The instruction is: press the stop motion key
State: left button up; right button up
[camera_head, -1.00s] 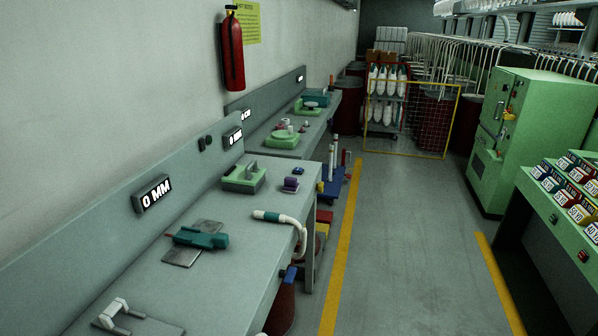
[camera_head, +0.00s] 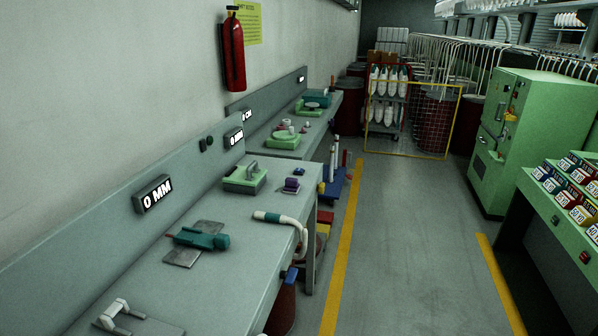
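I cannot pick out a key marked as stop motion. A green control cabinet (camera_head: 530,140) stands at the right, with small yellow and red controls (camera_head: 508,114) on its front, too small to read. A green console (camera_head: 550,212) at the right edge has a red button (camera_head: 585,257) and a dark green button (camera_head: 555,219) on its front edge. Rows of colored, labelled blocks (camera_head: 565,195) sit on its top. Neither of my grippers shows in this view.
A grey bench (camera_head: 225,265) runs along the left wall with tools and "0 MM" displays (camera_head: 153,194). A yellow mesh barrier (camera_head: 410,118) stands at the aisle's far end. The grey floor (camera_head: 410,240) between yellow lines is clear.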

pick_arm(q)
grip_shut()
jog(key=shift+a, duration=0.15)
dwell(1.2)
